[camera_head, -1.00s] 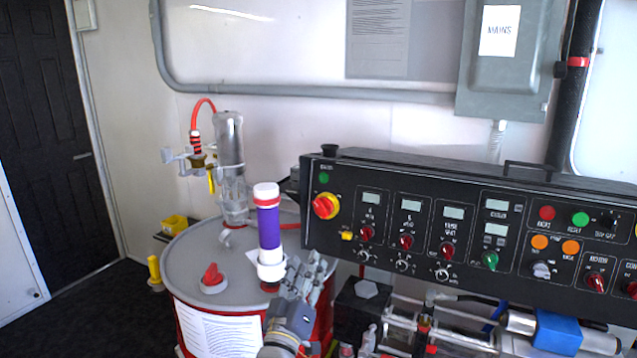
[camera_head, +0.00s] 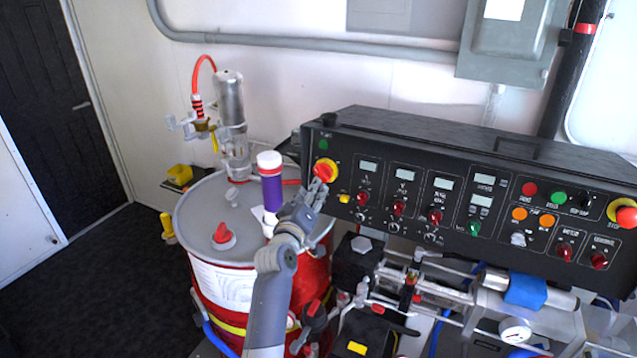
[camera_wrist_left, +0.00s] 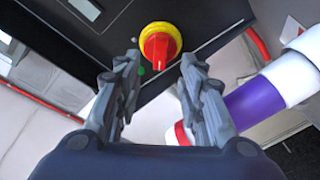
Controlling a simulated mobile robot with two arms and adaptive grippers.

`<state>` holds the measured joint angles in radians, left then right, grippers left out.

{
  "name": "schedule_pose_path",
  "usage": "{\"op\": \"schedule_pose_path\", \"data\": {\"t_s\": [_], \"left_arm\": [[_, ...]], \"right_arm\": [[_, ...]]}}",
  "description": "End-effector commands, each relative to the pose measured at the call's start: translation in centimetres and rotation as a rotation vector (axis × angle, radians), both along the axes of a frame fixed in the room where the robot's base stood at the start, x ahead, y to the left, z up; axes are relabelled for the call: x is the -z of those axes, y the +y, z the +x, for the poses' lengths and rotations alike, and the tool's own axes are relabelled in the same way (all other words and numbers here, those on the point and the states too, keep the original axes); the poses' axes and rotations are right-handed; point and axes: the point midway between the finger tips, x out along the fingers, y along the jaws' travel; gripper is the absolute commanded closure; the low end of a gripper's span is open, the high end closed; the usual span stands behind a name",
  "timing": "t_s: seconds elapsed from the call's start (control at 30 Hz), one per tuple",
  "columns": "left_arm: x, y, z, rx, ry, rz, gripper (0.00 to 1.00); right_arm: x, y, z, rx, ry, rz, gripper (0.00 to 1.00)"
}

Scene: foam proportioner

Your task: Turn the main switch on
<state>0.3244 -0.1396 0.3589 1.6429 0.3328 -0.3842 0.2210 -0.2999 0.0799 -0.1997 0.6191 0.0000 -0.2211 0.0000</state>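The main switch (camera_head: 326,170) is a red rotary handle on a yellow round base at the left end of the black control panel (camera_head: 450,150). My left gripper (camera_head: 313,190) is just below and in front of it in the head view, partly overlapping it. In the left wrist view the red and yellow switch (camera_wrist_left: 160,45) shows ahead, between the two fingertips of my left gripper (camera_wrist_left: 162,64). The fingers are apart with nothing held. Whether they touch the handle is unclear. My right gripper is not in view.
A purple and white cylinder (camera_head: 271,185) stands close left of my left gripper, above a red drum (camera_head: 310,272) with a grey lid. Several knobs and displays line the panel to the right. Pipes and valves (camera_head: 420,285) crowd the space below the panel.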

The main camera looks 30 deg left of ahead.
Motion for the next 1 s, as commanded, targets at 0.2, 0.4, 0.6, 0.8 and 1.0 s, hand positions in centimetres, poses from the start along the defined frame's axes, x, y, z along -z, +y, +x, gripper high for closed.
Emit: {"op": "schedule_pose_path", "data": {"t_s": [0.2, 0.4, 0.6, 0.8, 1.0], "left_arm": [[0.3, 0.8, 3.8, -0.001, -0.003, 0.001, 0.64], [0.3, 1.2, 6.0, -0.001, -0.001, 0.001, 0.64], [0.1, 1.3, 7.0, -0.001, 0.0, 0.001, 0.64], [0.0, 1.4, 7.0, -0.001, 0.0, 0.001, 0.64], [0.0, 1.3, 7.0, -0.001, 0.0, 0.002, 0.91]], "right_arm": [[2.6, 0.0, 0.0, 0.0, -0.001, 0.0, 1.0], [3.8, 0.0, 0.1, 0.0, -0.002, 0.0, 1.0], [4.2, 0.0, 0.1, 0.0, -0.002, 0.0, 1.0], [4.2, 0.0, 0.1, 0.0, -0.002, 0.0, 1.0], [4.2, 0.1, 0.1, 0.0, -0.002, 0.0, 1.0]]}}
